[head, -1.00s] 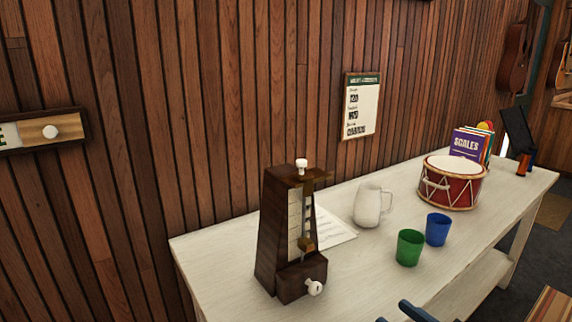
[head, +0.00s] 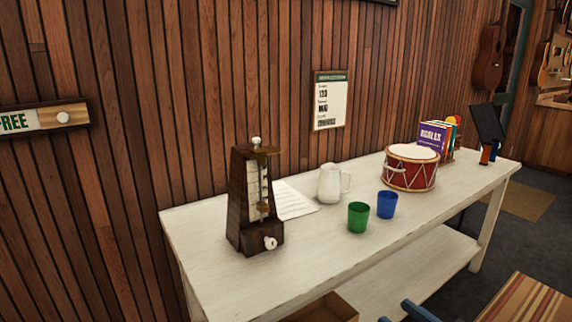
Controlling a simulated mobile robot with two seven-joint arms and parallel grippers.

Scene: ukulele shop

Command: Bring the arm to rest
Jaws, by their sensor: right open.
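My right gripper (head: 404,314) shows only in part at the bottom edge of the head view. Its blue fingertips are spread apart, with nothing seen between them. It is in front of the white table (head: 190,237), apart from the things on it. The rest of the right arm is cut off by the picture edge. My left gripper is not in the picture.
The table holds a dark wooden metronome (head: 248,205), a paper sheet (head: 294,203), a white pitcher (head: 329,184), a green cup (head: 358,217), a blue cup (head: 387,205), a red drum (head: 408,172) and upright books (head: 434,138). A striped bench (head: 530,302) stands lower right.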

